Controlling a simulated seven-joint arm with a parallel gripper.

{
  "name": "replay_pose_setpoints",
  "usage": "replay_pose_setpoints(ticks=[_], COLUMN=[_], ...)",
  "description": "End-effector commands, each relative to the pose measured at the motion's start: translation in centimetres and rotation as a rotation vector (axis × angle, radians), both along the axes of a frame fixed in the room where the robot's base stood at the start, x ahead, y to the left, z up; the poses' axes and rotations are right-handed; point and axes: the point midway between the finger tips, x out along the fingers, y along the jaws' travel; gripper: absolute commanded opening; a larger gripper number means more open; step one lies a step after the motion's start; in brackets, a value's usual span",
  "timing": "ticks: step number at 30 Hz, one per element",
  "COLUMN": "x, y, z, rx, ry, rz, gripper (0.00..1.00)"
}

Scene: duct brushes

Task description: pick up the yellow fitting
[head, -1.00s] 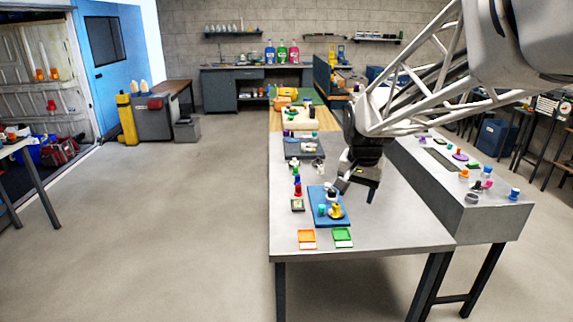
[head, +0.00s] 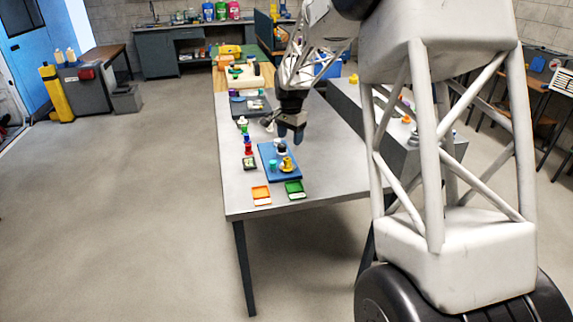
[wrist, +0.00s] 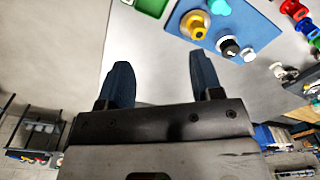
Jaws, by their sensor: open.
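The yellow fitting (head: 287,164) stands on the blue board (head: 268,152) on the grey table. My gripper (head: 290,140) is above the table just beyond the fitting in the head view. In the wrist view my gripper (wrist: 160,75) has its two dark fingers wide apart with nothing between them. The fitting is ahead of the fingers, apart from them, nearer the right finger.
On the board beside the fitting are a teal piece (wrist: 220,6) and a black-and-white piece (wrist: 228,46). A green tray (head: 294,188) and an orange tray (head: 261,194) lie at the table's near edge. Stacked coloured pieces (head: 248,146) stand left of the board.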

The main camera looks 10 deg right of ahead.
Motion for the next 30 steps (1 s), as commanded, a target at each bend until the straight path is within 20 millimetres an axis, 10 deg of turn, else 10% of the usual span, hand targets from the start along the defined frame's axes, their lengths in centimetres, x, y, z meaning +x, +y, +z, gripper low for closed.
replay_pose_setpoints(ticks=[15, 30], x=[9.2, 10.2], y=[-1.6, -1.8], z=[-9.2, -10.4], rx=[0.009, 0.009], ry=[0.04, 0.044], rz=[-0.197, -0.223], gripper=[0.6, 0.6])
